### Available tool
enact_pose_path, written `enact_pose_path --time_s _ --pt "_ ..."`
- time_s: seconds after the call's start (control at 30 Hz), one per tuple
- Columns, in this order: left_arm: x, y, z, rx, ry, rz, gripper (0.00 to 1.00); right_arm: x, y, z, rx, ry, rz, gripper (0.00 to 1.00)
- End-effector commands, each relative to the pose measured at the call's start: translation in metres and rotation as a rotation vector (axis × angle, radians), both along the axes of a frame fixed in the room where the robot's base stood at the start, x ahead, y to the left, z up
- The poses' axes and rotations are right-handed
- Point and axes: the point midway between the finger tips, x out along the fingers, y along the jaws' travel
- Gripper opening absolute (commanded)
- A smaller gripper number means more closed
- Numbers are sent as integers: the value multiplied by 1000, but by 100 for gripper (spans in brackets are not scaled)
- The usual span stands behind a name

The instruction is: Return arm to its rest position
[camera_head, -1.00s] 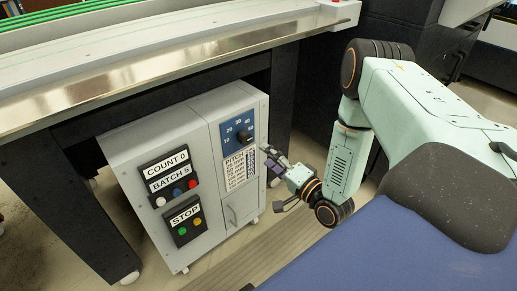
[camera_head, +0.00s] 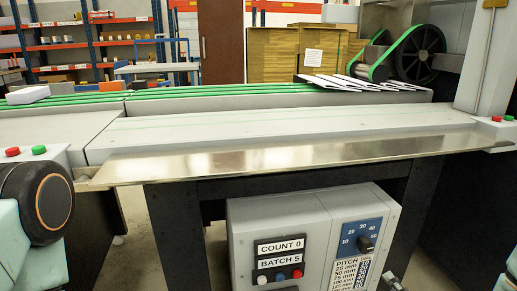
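A light grey control cabinet (camera_head: 300,225) stands under the bench, cut off by the lower edge. Its black panel reads COUNT 0 and BATCH 5, with several buttons below. On its right side is a blue pitch dial (camera_head: 364,243) above a white pitch label. A small dark part of my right gripper (camera_head: 393,283) shows at the lower edge, just right of the cabinet; its fingers are mostly cut off, so its opening and any contact cannot be told. My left arm's dark joint shows at the left edge; its gripper is out of view.
The steel-edged bench (camera_head: 300,157) spans the view. A green-belted conveyor (camera_head: 200,100) runs behind it, with fanned white sheets (camera_head: 365,82) at its right. A red and a green button sit at each end. Shelves and cardboard boxes (camera_head: 290,52) stand behind.

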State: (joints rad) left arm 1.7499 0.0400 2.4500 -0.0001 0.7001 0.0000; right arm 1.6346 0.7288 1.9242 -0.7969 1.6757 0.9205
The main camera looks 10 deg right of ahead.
Motion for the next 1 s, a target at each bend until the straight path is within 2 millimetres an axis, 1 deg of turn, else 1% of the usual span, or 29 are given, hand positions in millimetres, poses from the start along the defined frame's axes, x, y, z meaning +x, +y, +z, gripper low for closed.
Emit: enact_pose_path --time_s 0.03,0.07,0.1,0.13,0.17,0.2,0.27,0.3,0.37,0.4,0.43,0.47,0.5,0.6,0.63,0.7,0.8,1.0 --pt "0 0 0 0 0 0 0 -8 0 -19 -79 91 -12 61" --pt "0 0 0 0 0 0 0 -14 2 -33 -132 161 -12 61" --pt "0 0 1 0 0 0 0 -25 9 -52 -202 263 4 61" --pt "0 0 2 0 0 0 0 -33 17 -64 -253 340 26 61" --pt "0 0 5 0 0 0 0 -43 25 -74 -302 416 53 61" --pt "0 0 8 0 0 0 0 -59 38 -85 -362 517 102 61" --pt "0 0 16 0 0 0 0 -86 60 -97 -449 666 195 61" --pt "0 0 21 0 0 0 0 -108 75 -102 -503 761 267 61" --pt "0 0 29 0 0 0 0 -142 95 -103 -575 894 383 61" --pt "0 0 35 0 0 0 0 -166 106 -100 -617 974 462 61" --pt "0 0 39 0 0 0 0 -184 113 -96 -648 1029 521 61" --pt "0 0 44 0 0 0 0 -202 120 -91 -675 1086 580 61" --pt "0 0 50 0 0 0 0 -225 128 -82 -710 1151 653 61" --pt "0 0 64 0 0 0 0 -265 137 -57 -772 1268 772 61" --pt "0 0 67 0 0 0 0 -274 138 -50 -786 1290 793 61" --pt "0 0 74 0 0 0 0 -280 140 -38 -820 1304 820 61" --pt "0 0 80 0 0 0 0 -278 144 -28 -863 1289 849 61" --pt "0 0 82 0 0 0 0 -274 144 -26 -873 1278 852 61"
